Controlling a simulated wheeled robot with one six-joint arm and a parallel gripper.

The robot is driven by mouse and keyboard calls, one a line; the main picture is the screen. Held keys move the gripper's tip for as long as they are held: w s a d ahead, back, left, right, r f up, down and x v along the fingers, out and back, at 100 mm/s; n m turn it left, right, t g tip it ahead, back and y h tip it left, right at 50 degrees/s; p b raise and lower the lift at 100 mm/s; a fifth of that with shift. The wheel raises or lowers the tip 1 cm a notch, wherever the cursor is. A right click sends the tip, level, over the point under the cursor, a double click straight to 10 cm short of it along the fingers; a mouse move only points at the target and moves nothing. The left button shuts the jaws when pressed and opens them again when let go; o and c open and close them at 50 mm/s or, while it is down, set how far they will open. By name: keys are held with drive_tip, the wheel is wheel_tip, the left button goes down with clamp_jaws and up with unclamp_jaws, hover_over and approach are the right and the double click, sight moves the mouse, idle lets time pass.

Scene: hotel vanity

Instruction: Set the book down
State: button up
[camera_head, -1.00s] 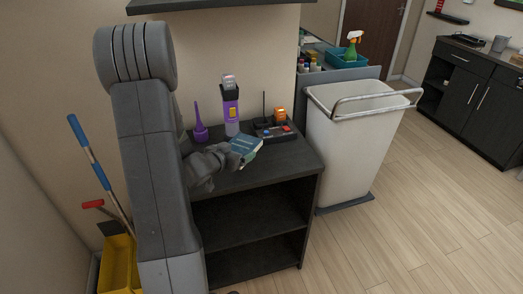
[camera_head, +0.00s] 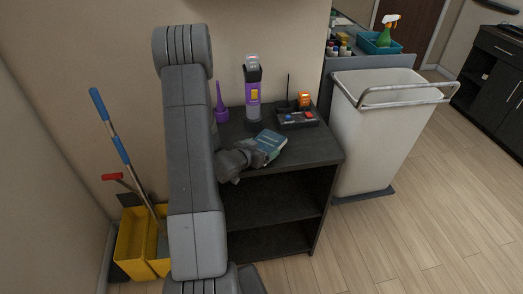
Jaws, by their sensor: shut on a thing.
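The book (camera_head: 271,141) is small with a blue-teal cover. It is at the end of my gripper (camera_head: 254,150), above or on the top of the black shelf unit (camera_head: 312,151). My gripper is shut on the book and reaches in from the left, low over the front part of the top. The fingertips are small and partly hidden by the gripper body. I cannot tell whether the book touches the surface.
On the shelf top stand a purple bottle (camera_head: 220,104), a purple-and-grey device (camera_head: 253,93) and a black tray (camera_head: 297,119) with small items and an orange object (camera_head: 304,100). A white bin (camera_head: 380,125) stands right; a yellow mop bucket (camera_head: 140,243) stands left.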

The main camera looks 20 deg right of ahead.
drive_tip(key=shift+f, duration=0.55)
drive_tip(key=shift+f, duration=0.15)
drive_tip(key=o, duration=0.6)
drive_tip(key=shift+f, duration=0.1)
drive_tip(key=shift+o, duration=0.8)
drive_tip(key=shift+r, duration=0.2)
